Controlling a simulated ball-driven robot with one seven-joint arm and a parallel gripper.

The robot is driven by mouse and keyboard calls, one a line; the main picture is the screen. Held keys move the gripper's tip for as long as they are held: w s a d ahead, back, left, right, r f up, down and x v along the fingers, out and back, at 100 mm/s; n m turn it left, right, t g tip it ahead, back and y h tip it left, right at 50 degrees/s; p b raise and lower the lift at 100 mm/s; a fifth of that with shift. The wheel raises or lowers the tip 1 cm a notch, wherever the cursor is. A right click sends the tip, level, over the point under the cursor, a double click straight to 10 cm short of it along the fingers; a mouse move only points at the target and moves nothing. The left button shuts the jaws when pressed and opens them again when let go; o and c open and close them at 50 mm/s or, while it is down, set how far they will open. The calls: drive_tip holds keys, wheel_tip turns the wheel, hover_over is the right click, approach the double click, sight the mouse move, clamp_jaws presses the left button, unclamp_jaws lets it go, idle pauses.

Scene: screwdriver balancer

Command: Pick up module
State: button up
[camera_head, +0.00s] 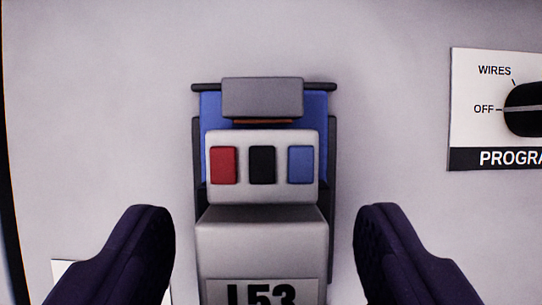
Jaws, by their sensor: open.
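The module (262,240) is a light grey block in the middle of the head camera view. Its front carries a label with dark characters that read like "L53", cut by the bottom edge. Red, black and blue patches show on its upper face, with a darker grey block above them. It sits in a blue and dark-framed holder (318,110). My gripper (264,225) is open, with one dark finger on each side of the module. A gap shows between each finger and the module. I cannot tell the depth between them.
A pale panel surface (420,210) surrounds the holder and is mostly bare. At the right edge is a plate (475,125) with a black knob (525,110) and the words "WIRES", "OFF" and "PROGRA". A white label corner (68,268) shows at the lower left, partly behind the left finger.

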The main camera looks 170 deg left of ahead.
sight(262, 289)
drive_tip(key=shift+w+f, duration=0.1)
drive_tip(key=shift+f, duration=0.25)
drive_tip(key=shift+r, duration=0.1)
clamp_jaws()
drive_tip(key=shift+r, duration=0.1)
drive_tip(key=shift+w+r+p, duration=0.1)
drive_tip(key=shift+r+p, duration=0.25)
wheel_tip(262, 289, up, 9)
drive_tip(key=p, duration=0.4)
drive_tip(key=shift+r+p, duration=0.15)
drive_tip(key=shift+p, duration=0.25)
